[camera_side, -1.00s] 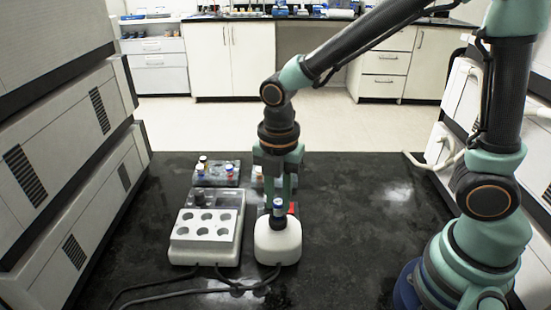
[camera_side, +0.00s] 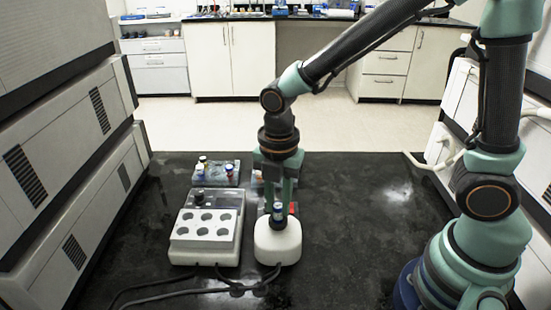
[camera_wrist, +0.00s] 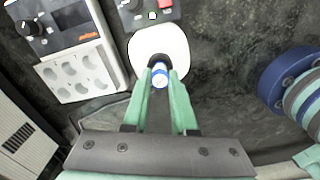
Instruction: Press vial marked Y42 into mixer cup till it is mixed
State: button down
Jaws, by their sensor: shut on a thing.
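The mixer is a white rounded body (camera_side: 277,246) with a dark cup (camera_side: 277,222) on top, standing on the black bench right of the well block. A vial with a blue cap (camera_side: 278,207) stands upright in the cup, its lower part hidden by it. In the wrist view the mixer (camera_wrist: 172,43) is beyond my fingers, and the blue-and-white vial top (camera_wrist: 160,77) is between the fingertips. No marking on it is readable. My gripper (camera_wrist: 160,84) points down and is shut on this vial from both sides.
A white block with several empty wells (camera_side: 187,241) stands close left of the mixer. Behind it a grey rack (camera_side: 215,180) holds capped vials. Cables run along the front. The bench right of the mixer is clear.

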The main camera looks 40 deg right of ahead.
jog(key=shift+f, duration=0.55)
dwell(0.8)
jog(key=shift+r, duration=0.1)
dwell(1.5)
jog(key=shift+r, duration=2.95)
